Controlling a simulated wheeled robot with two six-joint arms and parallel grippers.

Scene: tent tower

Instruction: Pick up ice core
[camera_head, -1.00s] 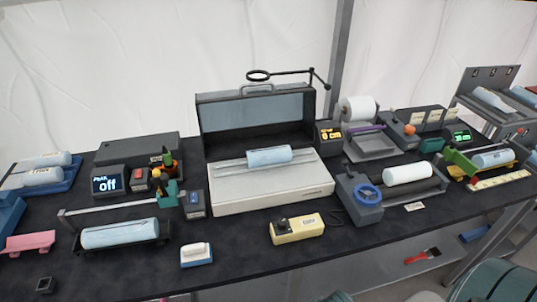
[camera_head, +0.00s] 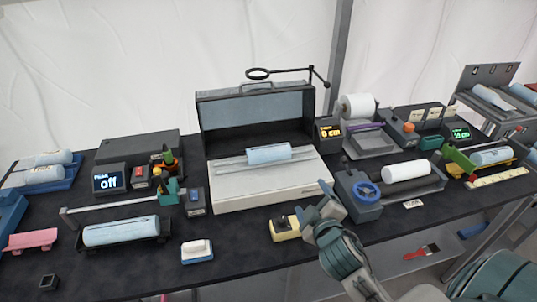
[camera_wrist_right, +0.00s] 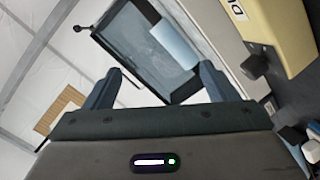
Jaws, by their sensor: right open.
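A pale blue ice core (camera_head: 269,153) lies on rails in the open lidded case (camera_head: 262,187) at the middle of the bench; it also shows in the right wrist view (camera_wrist_right: 173,42). Another core (camera_head: 121,231) lies in a dark cradle at the front left, and a white one (camera_head: 406,171) lies on the device with the blue handwheel. More cores lie on the blue tray at far left and at the right. My right gripper (camera_head: 318,203) is open and empty, in front of the case's right corner, hiding part of a yellow box (camera_head: 283,229). My left gripper is not in view.
The blue handwheel device (camera_head: 366,194) stands close to the right of my right gripper. A small blue and white block (camera_head: 197,250) lies at the front edge. The dark bench is clear between this block and the case. A ring on a jointed arm (camera_head: 259,73) hangs above the lid.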

